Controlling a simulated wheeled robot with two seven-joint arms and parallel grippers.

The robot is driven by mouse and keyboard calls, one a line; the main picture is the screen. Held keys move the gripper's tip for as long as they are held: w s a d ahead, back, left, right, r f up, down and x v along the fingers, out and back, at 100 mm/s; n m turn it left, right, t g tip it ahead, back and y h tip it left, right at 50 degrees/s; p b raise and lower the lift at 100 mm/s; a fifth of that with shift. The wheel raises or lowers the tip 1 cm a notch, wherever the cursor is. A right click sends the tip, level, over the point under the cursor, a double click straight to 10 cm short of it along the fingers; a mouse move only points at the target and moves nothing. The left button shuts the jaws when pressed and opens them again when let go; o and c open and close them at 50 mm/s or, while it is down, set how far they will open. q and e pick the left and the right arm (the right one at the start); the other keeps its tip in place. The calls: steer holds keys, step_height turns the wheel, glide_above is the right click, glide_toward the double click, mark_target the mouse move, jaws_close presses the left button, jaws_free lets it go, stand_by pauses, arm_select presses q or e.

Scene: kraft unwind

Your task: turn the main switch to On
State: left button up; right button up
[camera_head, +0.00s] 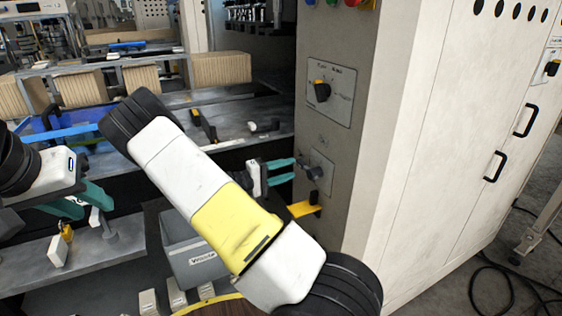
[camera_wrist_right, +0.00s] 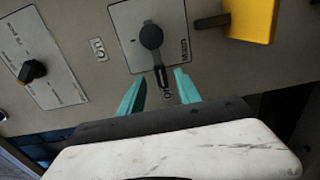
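The main switch (camera_wrist_right: 151,37) is a dark round knob with a lever on a pale plate in the right wrist view. The switch also shows on the grey cabinet face in the head view (camera_head: 315,172). My right gripper (camera_wrist_right: 160,90) is open, its teal fingers on either side of the lever's end with gaps visible; contact is not clear. My left gripper (camera_head: 82,204) is open and empty at the far left, away from the cabinet.
A black knob (camera_head: 322,92) with a yellow mark sits on a plate above the switch. A yellow bracket (camera_head: 304,208) sticks out just below the switch. A grey bin (camera_head: 190,255) stands below my right arm. Brown stacks (camera_head: 220,69) are at the back.

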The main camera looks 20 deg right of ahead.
mark_target(300, 166)
steer(key=shift+w+d, duration=0.2)
steer(key=shift+d, duration=2.55)
jaws_close()
